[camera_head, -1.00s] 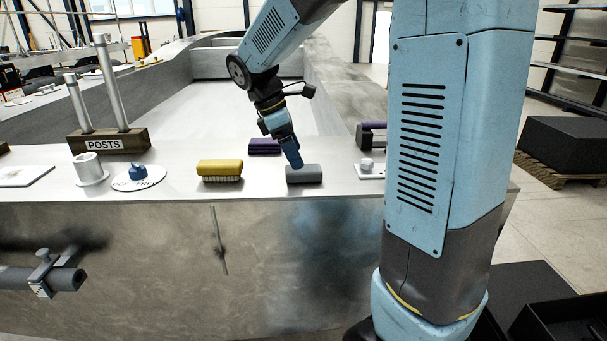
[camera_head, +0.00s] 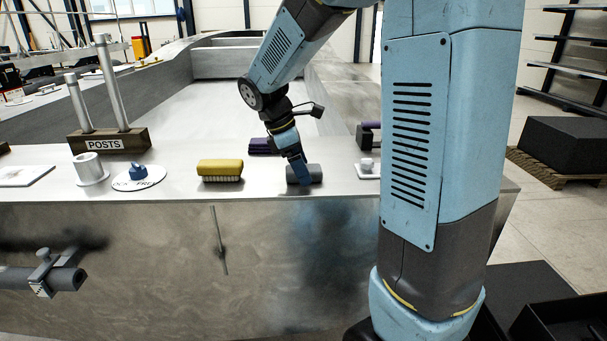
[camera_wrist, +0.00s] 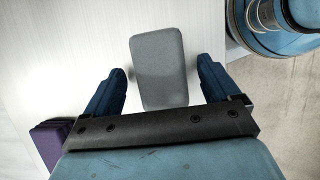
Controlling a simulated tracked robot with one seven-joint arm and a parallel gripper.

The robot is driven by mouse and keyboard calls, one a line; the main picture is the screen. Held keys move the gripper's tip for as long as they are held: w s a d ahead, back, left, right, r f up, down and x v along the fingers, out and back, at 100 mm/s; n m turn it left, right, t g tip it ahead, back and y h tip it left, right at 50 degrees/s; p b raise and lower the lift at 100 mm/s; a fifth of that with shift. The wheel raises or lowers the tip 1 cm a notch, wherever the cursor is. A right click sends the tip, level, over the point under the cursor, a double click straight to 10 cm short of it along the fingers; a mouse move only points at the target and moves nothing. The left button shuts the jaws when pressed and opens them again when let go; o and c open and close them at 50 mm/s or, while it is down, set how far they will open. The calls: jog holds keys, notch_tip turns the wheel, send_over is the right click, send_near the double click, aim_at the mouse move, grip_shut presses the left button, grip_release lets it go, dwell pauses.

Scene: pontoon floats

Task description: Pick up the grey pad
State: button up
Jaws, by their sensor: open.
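The grey pad (camera_head: 312,174) lies on the pale metal surface near its front edge. In the wrist view the grey pad (camera_wrist: 158,68) is a rounded block between my two blue fingers, with a gap on each side. My gripper (camera_head: 304,180) is open and points down at the pad, with a finger in front of it in the head view. In the wrist view my gripper (camera_wrist: 167,76) straddles the near part of the pad. The finger hides part of the pad in the head view.
A yellow brush (camera_head: 220,170) lies to the left. A dark purple stack (camera_head: 262,146) sits behind the pad and also shows in the wrist view (camera_wrist: 50,143). A small white fitting (camera_head: 367,168) stands to the right. The surface drops off at the front edge.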

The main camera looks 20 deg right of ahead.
aim_at(310, 168)
jog(key=shift+f, duration=0.15)
dwell(0.3)
jog(key=c, duration=1.1)
jog(key=shift+c, duration=0.2)
jog(key=r, duration=0.4)
jog(key=shift+s+r, duration=0.2)
jog(key=shift+s, duration=0.05)
jog(key=s+r, duration=0.9)
jog(key=s, duration=0.4)
jog(key=shift+s, duration=0.3)
